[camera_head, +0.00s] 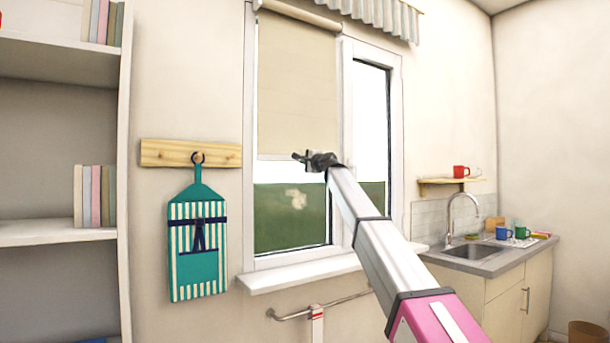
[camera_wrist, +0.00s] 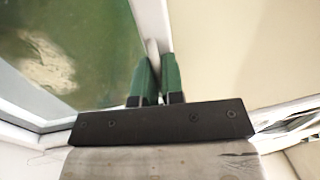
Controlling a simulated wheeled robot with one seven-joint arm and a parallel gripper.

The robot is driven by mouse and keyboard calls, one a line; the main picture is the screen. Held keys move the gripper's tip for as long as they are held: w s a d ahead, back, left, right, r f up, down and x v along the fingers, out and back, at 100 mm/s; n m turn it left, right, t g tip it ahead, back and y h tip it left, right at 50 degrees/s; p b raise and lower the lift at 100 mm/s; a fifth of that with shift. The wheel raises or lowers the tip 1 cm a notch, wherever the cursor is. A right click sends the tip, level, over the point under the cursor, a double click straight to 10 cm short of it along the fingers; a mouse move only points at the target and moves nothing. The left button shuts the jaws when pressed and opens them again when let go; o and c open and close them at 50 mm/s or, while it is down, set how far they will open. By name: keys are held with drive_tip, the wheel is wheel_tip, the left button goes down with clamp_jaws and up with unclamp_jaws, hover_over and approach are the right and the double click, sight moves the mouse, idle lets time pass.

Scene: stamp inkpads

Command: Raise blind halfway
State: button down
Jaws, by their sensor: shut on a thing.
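The beige roller blind (camera_head: 297,85) hangs from its roller over the left window pane. It covers a little more than the upper half of that pane. Its pale bottom bar (camera_head: 275,158) is level with my gripper (camera_head: 300,156), which reaches in from the lower right. In the wrist view the picture is turned sideways, with the blind (camera_wrist: 225,50) on the right. There the green fingers of my gripper (camera_wrist: 159,78) are shut on the white bottom bar (camera_wrist: 152,50). The gripper hides part of the bar.
The window sill (camera_head: 300,277) juts out below. A sink (camera_head: 472,250) with a tall faucet (camera_head: 451,220) stands at the right, under a small shelf (camera_head: 440,182).

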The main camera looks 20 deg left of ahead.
drive_tip(key=shift+a+r, duration=0.1)
drive_tip(key=shift+r, duration=0.45)
drive_tip(key=c, duration=1.3)
unclamp_jaws()
drive_tip(key=v, duration=1.1)
drive_tip(key=shift+f, duration=0.1)
